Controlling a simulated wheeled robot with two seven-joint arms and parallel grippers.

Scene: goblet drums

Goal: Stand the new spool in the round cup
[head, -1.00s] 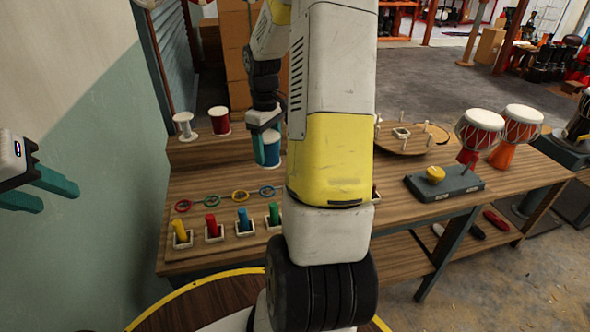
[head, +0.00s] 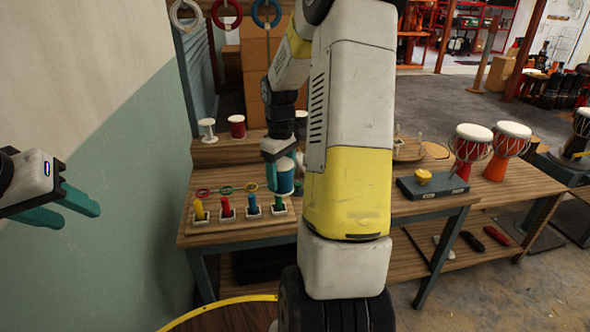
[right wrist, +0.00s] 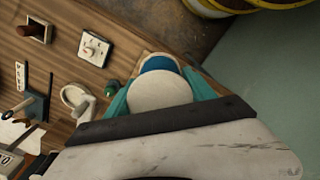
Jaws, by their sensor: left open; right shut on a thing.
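My right gripper (head: 283,172) is shut on a blue spool (head: 285,183) with white ends, held upright above the work table's left part. In the right wrist view, the spool's white round end (right wrist: 160,92) and some blue thread show between the teal fingers. A round white open-topped holder (right wrist: 77,97) lies left of the spool in that view and may be the round cup; in the head view my right arm hides that area. My left gripper (head: 72,207) is open and empty at the far left, away from the table.
Colored pegs in square holders (head: 226,212) stand along the table's front left, with colored rings behind. A white spool (head: 207,131) and a red spool (head: 237,127) stand on the back shelf. A grey block with a yellow knob (head: 424,178) and drums (head: 470,143) are at right.

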